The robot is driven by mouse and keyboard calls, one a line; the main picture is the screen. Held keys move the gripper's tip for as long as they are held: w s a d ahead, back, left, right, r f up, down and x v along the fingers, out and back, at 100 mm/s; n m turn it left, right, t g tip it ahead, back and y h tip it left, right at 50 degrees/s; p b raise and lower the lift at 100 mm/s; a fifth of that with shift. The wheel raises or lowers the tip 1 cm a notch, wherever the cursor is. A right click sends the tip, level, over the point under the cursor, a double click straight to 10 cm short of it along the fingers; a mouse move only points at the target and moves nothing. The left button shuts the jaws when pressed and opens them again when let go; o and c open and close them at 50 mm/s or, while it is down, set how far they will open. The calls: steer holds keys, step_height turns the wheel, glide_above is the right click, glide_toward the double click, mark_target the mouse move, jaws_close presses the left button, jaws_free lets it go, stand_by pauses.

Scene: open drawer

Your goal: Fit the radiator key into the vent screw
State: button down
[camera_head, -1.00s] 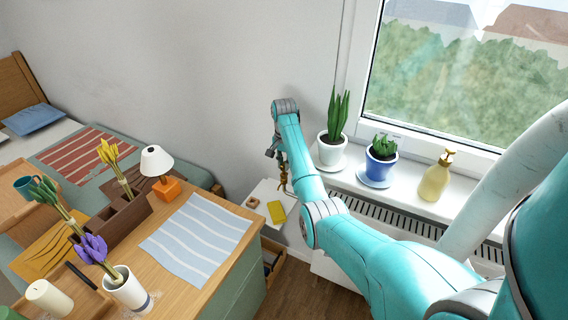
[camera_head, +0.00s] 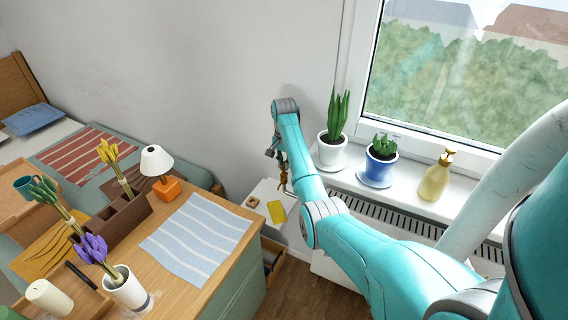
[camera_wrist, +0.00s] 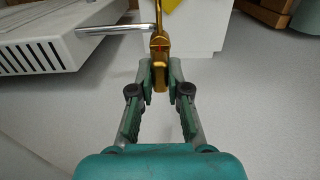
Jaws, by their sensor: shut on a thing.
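The brass radiator key (camera_wrist: 160,76) is clamped between the fingertips of my gripper (camera_wrist: 160,86) in the wrist view. I cannot pick out the vent screw clearly. In the head view my gripper (camera_head: 283,172) hangs below the end of my arm, with the small brass piece (camera_head: 284,185) under it, left of the radiator grille (camera_head: 375,214).
A white cabinet (camera_head: 267,190) carries a yellow item (camera_head: 277,212) and a small wooden block (camera_head: 252,202). The windowsill above the radiator holds a white pot (camera_head: 332,151), a blue pot (camera_head: 381,170) and a soap bottle (camera_head: 435,180). A wooden dresser (camera_head: 222,268) stands left.

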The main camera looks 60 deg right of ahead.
steer(key=shift+f, duration=0.8)
stand_by(0.9)
